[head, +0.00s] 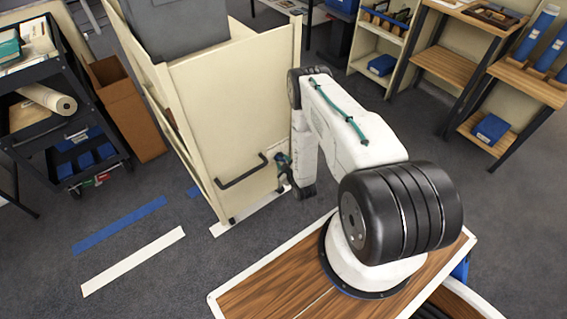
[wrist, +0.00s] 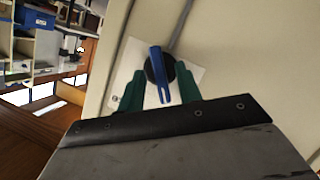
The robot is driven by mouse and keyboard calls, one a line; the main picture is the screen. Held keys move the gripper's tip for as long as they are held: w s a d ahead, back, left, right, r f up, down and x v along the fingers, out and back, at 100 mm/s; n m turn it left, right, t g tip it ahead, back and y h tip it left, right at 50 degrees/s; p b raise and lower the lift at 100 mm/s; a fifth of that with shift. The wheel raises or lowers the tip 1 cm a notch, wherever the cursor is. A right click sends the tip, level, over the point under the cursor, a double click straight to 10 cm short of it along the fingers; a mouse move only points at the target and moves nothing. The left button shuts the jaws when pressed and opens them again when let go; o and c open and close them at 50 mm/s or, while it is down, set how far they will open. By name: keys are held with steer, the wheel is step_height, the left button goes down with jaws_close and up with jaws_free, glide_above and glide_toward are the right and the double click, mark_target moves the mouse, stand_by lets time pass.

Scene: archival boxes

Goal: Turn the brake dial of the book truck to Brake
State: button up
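The brake dial (wrist: 171,70) is a black round knob with a blue lever (wrist: 156,64), mounted on a pale plate (wrist: 130,60) on the book truck's cream panel. In the wrist view the lever points down the picture, slightly tilted. My gripper (wrist: 160,82) is open, with one green finger on each side of the dial and the lever between them. Whether the fingers touch it I cannot tell. In the head view, the book truck (head: 225,115) stands left of my arm, and my gripper (head: 284,163) is at its right edge. The dial is hidden there.
A black handle (head: 242,172) sticks out from the truck's end panel. A grey bin (head: 180,25) sits on top of the truck. A brown box (head: 125,105) and a dark cart (head: 60,120) stand to the left. White tape (head: 135,262) and blue tape (head: 120,225) mark open floor.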

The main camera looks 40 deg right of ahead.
jaws_close()
steer(key=shift+m, duration=0.3)
steer(key=shift+d+r+m+g+y, duration=0.15)
steer(key=shift+m+g+y, duration=0.15)
steer(key=shift+m+y, duration=0.35)
steer(key=m+y, duration=0.2)
steer(key=m, duration=0.1)
steer(key=shift+d, duration=0.25)
steer(key=m+y, duration=0.2)
steer(key=m, duration=0.1)
steer(key=m+y, duration=0.1)
steer(key=shift+d+m, duration=0.25)
steer(key=shift+y, duration=0.25)
jaws_free()
